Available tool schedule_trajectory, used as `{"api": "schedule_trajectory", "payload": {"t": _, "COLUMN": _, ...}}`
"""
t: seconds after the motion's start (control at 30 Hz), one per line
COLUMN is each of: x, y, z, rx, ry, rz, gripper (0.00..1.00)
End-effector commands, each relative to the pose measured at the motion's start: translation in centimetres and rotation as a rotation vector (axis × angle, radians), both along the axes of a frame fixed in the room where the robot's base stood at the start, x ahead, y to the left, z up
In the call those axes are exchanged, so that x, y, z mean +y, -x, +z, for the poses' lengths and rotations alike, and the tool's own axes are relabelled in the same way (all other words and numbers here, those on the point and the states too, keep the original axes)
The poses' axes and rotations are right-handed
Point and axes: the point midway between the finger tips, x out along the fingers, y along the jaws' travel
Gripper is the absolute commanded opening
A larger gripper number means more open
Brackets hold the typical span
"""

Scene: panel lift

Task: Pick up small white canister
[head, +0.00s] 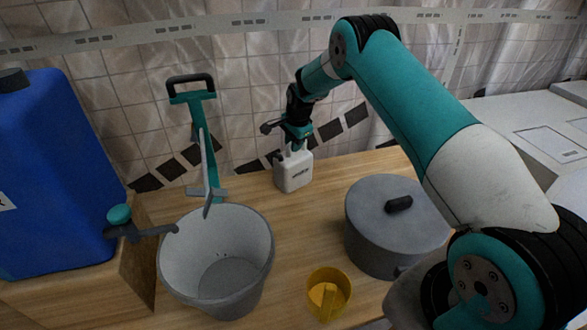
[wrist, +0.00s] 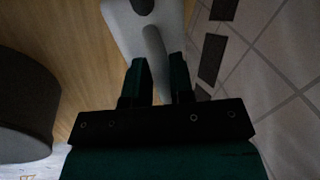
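A grey lidded pot (head: 392,238) stands to the right, and a yellow cup (head: 328,297) in front. A grey bucket (head: 215,260) stands left, near a teal-handled tool (head: 205,150). A blue container (head: 50,180) is far left. The tiled wall (head: 240,60) is close behind.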

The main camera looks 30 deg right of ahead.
Motion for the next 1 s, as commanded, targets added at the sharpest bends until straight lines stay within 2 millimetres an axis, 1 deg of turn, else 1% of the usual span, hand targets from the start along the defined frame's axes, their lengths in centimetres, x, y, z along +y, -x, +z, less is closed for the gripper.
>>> {"api": "schedule_trajectory", "payload": {"t": 0.37, "x": 0.0, "y": -0.2, "z": 0.5, "rx": -0.006, "ry": 0.0, "rz": 0.0, "gripper": 0.0}}
{"api": "schedule_trajectory", "payload": {"t": 0.47, "x": 0.0, "y": -0.2, "z": 1.2, "rx": -0.007, "ry": 0.0, "rz": 0.0, "gripper": 0.0}}
{"api": "schedule_trajectory", "payload": {"t": 0.57, "x": 0.0, "y": -0.2, "z": 2.5, "rx": -0.008, "ry": 0.001, "rz": 0.0, "gripper": 0.0}}
{"api": "schedule_trajectory", "payload": {"t": 0.67, "x": 0.0, "y": -0.2, "z": 4.5, "rx": -0.009, "ry": 0.001, "rz": 0.0, "gripper": 0.0}}
{"api": "schedule_trajectory", "payload": {"t": 1.0, "x": 0.0, "y": -0.2, "z": 13.9, "rx": -0.011, "ry": 0.001, "rz": 0.0, "gripper": 0.0}}
